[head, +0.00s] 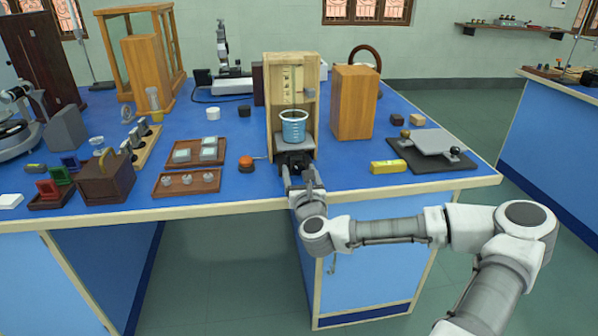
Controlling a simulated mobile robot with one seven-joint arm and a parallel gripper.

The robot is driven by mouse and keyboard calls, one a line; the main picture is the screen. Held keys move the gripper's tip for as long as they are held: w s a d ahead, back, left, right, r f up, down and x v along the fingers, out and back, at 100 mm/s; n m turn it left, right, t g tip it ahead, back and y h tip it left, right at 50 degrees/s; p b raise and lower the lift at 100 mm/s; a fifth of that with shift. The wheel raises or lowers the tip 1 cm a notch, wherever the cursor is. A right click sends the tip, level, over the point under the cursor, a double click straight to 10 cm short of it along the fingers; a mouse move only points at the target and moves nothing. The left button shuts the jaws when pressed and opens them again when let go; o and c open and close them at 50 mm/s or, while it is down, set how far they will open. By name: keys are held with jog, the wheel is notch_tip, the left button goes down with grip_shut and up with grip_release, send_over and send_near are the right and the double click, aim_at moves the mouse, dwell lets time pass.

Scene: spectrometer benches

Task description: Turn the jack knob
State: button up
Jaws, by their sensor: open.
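A small grey platform (308,146), which looks like the jack's top, stands in front of a tall wooden frame (275,102). A beaker of blue liquid (294,130) stands upright on it. Dark parts (294,158) show below the platform. My gripper (298,172) is at the table's front edge, directly in front of these dark parts, and is open. I cannot make out the jack knob; it may be hidden behind the gripper or blend into the dark parts. I cannot tell whether the fingers touch anything.
To the right are a wooden block (354,102), a yellow box (388,167) and a grey plate (434,140) on a dark base. Blue tabletop between jack and yellow box is clear.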

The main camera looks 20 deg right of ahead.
grip_shut()
jog(key=shift+n, duration=0.3)
jog(key=n+p, duration=0.2)
jog(key=n, duration=0.2)
jog(key=shift+r, duration=0.15)
jog(key=n+p, duration=0.2)
jog(key=n, duration=0.4)
jog(key=shift+a, duration=0.1)
jog(key=shift+f, duration=0.2)
dwell(0.4)
